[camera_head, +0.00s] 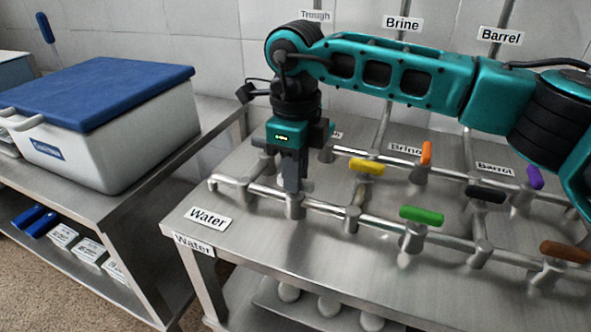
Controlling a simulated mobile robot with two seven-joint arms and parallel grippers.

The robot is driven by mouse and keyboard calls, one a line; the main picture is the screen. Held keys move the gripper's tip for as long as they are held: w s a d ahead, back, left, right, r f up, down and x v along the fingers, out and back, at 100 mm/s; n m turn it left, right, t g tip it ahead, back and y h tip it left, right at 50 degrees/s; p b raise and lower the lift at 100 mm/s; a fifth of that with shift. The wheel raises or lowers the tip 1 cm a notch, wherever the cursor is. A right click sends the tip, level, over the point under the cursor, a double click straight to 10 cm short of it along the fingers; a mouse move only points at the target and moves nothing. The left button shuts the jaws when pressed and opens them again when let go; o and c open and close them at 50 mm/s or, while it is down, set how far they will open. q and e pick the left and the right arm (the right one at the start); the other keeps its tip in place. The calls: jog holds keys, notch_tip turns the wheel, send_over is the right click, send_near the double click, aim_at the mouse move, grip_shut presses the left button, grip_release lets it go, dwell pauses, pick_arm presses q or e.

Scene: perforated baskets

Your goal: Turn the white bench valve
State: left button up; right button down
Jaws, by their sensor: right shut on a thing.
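My right gripper (293,180) points down over the front-left valve of the pipework on the steel bench. Its dark fingers are closed at the top of that valve's metal body (295,208). The fingers hide the handle, so its white colour and angle cannot be made out. I take this to be the white bench valve, held in the fingers. My left gripper is out of view.
Other valve handles stand close by: yellow (366,167), green (421,215), orange (426,153), black (485,194), purple (535,177) and brown (566,251). A Water label (208,218) lies at the bench's left. A blue-lidded cooler (120,150) stands on the left table.

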jog(key=c, duration=1.1)
grip_release()
jog(key=shift+o, duration=0.2)
pick_arm(q)
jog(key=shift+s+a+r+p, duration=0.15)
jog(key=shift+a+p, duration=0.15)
jog(key=shift+p, duration=0.3)
pick_arm(e)
notch_tip(320, 180, up, 13)
